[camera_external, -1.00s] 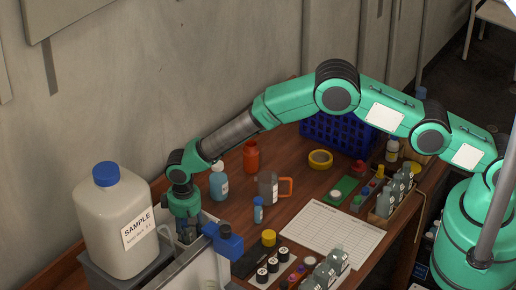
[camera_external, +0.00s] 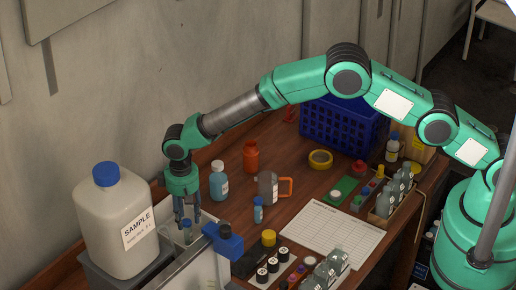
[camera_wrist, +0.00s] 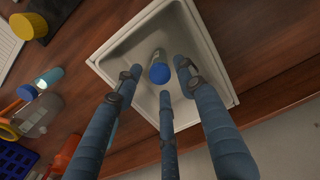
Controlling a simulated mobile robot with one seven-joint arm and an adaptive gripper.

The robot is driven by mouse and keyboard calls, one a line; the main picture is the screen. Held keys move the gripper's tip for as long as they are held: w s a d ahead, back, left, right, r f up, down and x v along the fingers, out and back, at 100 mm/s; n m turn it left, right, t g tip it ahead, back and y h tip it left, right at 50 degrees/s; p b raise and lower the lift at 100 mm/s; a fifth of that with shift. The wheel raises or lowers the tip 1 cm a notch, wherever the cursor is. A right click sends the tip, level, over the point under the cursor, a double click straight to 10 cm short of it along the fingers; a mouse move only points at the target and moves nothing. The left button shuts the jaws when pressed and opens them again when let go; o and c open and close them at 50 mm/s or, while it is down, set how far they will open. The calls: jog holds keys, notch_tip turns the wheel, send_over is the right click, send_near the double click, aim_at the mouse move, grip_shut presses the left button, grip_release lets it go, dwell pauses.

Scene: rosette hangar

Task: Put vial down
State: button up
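A small vial with a blue cap (camera_wrist: 159,73) stands in a white tray (camera_wrist: 108,62) in the wrist view. In the external view the vial (camera_external: 187,231) shows just below my fingertips, behind the tray's near wall (camera_external: 208,268). My gripper (camera_external: 186,214) points down over the tray. In the wrist view its three fingers (camera_wrist: 160,80) are spread around the cap with gaps between them and it. The gripper is open and holds nothing. The vial's lower part is hidden in the external view.
A large sample jug (camera_external: 112,222) stands close on the left. A blue-liquid bottle (camera_external: 219,182), a red bottle (camera_external: 251,157) and a small blue-capped vial (camera_external: 258,210) stand to the right.

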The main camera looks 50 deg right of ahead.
jog(key=shift+r, duration=1.8)
jog(key=shift+r, duration=0.1)
